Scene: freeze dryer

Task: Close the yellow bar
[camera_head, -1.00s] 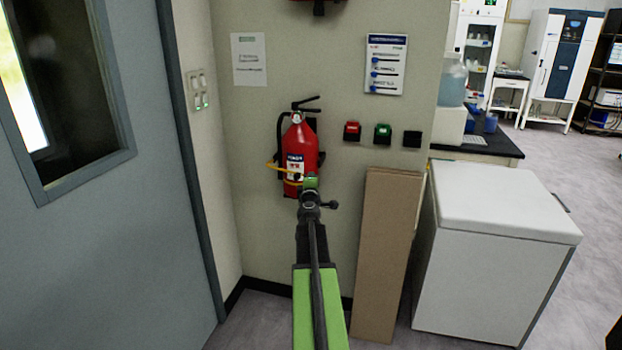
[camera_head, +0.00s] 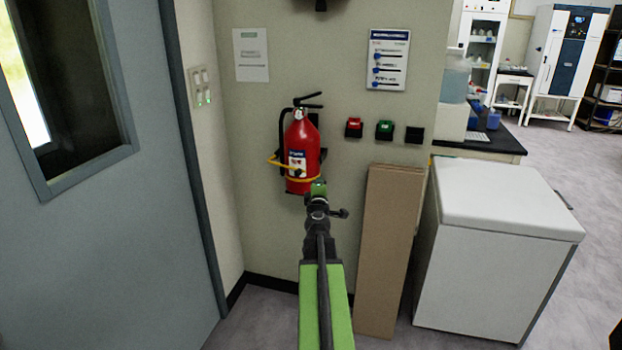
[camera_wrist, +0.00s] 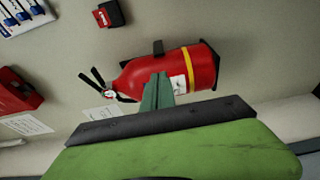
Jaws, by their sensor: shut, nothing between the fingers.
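The yellow bar (camera_head: 305,180) curves across the lower front of the red fire extinguisher (camera_head: 309,142), which is mounted on the wall. A part of the bar sticks out at the extinguisher's left side. In the wrist view the yellow bar (camera_wrist: 187,68) runs as a band across the red body, and the extinguisher (camera_wrist: 205,66) lies sideways in the picture. My gripper (camera_head: 318,188) is shut and empty, just below and in front of the bar's right part. In the wrist view my green fingers (camera_wrist: 157,92) overlap the extinguisher's white label. Contact cannot be told.
A grey door (camera_head: 100,230) stands at the left. A brown board (camera_head: 388,250) leans against the wall right of my arm, and a white chest (camera_head: 490,270) stands beyond it. Red and green wall boxes (camera_head: 354,128) are right of the extinguisher.

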